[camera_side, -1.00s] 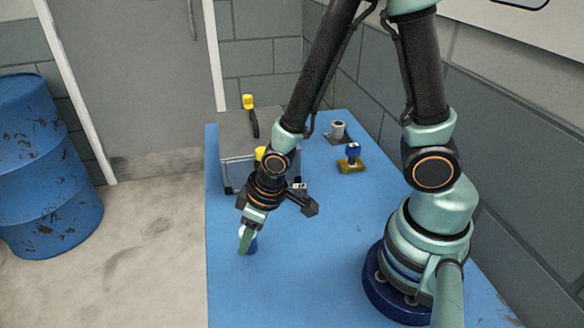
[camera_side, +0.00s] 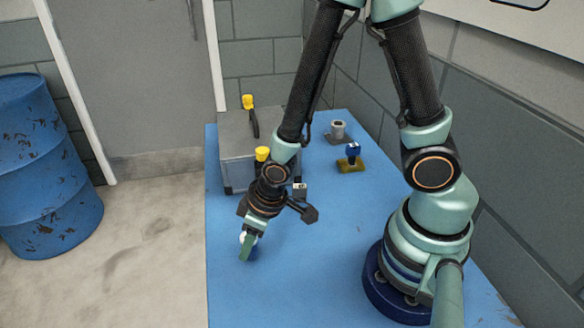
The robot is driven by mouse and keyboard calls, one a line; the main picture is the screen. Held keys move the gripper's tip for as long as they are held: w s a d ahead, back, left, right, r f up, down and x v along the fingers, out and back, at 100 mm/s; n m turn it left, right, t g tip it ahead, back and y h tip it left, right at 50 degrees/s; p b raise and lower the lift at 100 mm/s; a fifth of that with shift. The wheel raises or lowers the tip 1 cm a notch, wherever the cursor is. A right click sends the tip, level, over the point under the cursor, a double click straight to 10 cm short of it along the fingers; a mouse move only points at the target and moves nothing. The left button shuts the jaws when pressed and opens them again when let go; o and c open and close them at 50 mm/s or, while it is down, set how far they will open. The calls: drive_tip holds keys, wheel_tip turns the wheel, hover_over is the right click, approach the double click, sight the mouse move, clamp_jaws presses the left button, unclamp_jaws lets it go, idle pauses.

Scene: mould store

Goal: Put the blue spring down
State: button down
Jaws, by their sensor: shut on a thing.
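My gripper (camera_side: 248,248) points down over the near left part of the blue table (camera_side: 310,275). Most of the spring is hidden by the gripper. I cannot tell whether the spring touches the table top.
A grey box (camera_side: 236,160) with yellow-topped handles stands at the table's back left, close behind my gripper. A blue-topped piece on a yellow base (camera_side: 352,163) and a grey cup-like fixture (camera_side: 338,132) stand farther back. A blue drum (camera_side: 45,170) stands on the floor. The table's front middle is clear.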

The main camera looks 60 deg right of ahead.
drive_tip(key=shift+f, duration=0.25)
drive_tip(key=shift+c, duration=1.8)
unclamp_jaws()
